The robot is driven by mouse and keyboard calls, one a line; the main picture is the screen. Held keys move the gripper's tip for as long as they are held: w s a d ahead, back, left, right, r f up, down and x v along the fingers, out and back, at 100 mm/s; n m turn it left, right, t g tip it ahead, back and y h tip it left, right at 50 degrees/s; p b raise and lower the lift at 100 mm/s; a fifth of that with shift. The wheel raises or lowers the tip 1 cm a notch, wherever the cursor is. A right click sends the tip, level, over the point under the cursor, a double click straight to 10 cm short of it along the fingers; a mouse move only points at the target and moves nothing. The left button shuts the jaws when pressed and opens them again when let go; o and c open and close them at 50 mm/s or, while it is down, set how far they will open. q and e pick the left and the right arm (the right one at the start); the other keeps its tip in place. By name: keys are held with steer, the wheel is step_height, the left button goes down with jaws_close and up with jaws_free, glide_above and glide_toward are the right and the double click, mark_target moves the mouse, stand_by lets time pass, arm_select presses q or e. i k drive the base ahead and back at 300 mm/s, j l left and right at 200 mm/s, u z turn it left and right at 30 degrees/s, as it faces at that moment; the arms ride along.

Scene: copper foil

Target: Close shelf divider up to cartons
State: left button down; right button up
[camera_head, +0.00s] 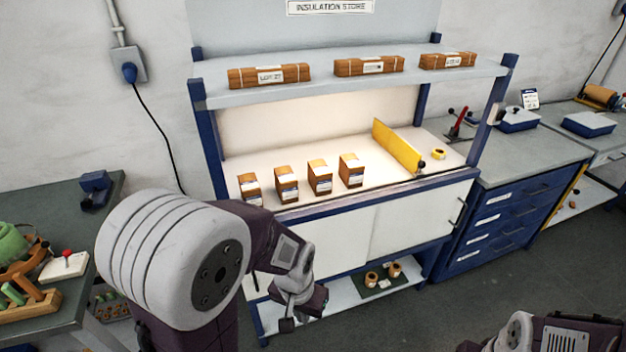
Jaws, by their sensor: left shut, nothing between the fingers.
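The yellow shelf divider (397,147) stands upright on the white lit shelf, toward its right end, with a dark knob (421,165) at its front end. Several brown cartons with white labels stand in a row to its left. The rightmost carton (351,171) is nearest the divider, with a clear gap between them. My left gripper (303,307) is shut and empty, low in front of the cabinet, below the shelf and apart from the divider. Part of my right arm shows at the bottom right; its gripper is out of view.
Brown wrapped bundles (269,75) lie on the upper shelf above the cartons. A yellow tape roll (439,154) lies right of the divider. Blue posts (493,95) frame the shelf. A green bench (75,240) is at left, blue drawers (505,225) at right.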

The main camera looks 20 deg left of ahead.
mark_target(409, 158)
steer(key=i+l+z, duration=0.1)
steer(key=i+z, duration=0.3)
steer(key=i+j+z, duration=0.15)
steer(key=i+z, duration=0.25)
steer(key=i, duration=0.2)
